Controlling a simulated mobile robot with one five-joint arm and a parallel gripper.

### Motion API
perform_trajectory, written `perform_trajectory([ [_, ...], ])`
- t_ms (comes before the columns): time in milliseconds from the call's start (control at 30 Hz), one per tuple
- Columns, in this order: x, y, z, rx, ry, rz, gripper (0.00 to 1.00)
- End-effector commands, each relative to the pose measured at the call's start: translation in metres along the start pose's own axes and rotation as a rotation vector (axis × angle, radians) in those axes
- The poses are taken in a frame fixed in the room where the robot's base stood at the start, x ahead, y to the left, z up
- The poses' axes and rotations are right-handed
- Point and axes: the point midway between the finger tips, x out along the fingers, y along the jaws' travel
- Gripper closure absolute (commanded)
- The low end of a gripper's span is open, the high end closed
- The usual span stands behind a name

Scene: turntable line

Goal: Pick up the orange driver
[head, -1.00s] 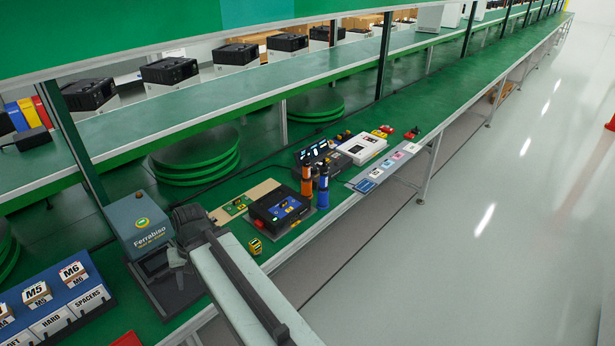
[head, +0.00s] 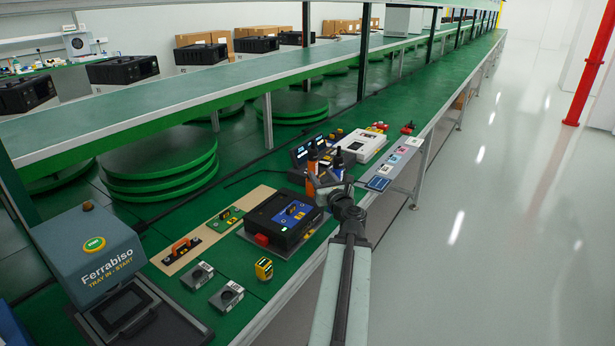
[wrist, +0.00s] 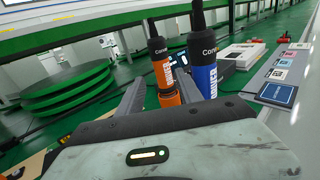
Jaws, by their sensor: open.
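The orange driver (wrist: 162,72) stands upright in the wrist view, with a black upper part and an orange body. It shows between the two fingers of my gripper (wrist: 158,90), which is open. I cannot tell whether the fingers touch it. A blue driver (wrist: 204,62) stands upright just to its right, close to or behind the right finger. In the head view the orange driver (head: 312,160) is partly hidden by my gripper (head: 328,180), and the blue driver (head: 338,162) stands beside it.
A black device (head: 283,222) with a blue panel lies left of my gripper. A blue Ferrabiso box (head: 90,255), two grey blocks and a yellow tape measure (head: 264,268) are nearer. A white box (head: 360,146) and a card strip (head: 396,165) lie beyond. The floor at right is clear.

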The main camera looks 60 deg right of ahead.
Motion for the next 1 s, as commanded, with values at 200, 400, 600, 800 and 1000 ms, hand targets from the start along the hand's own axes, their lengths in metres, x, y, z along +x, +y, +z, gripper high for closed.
perform_trajectory([
  [200,0.022,-0.005,0.001,-0.004,0.001,-0.004,0.57],
  [400,0.030,-0.005,0.000,-0.006,0.001,-0.005,0.57],
  [600,0.066,-0.008,-0.002,-0.007,0.002,-0.005,0.57],
  [800,0.076,-0.007,-0.002,-0.007,0.002,-0.005,0.57],
  [1000,0.076,-0.007,-0.002,-0.007,0.002,-0.006,0.85],
])
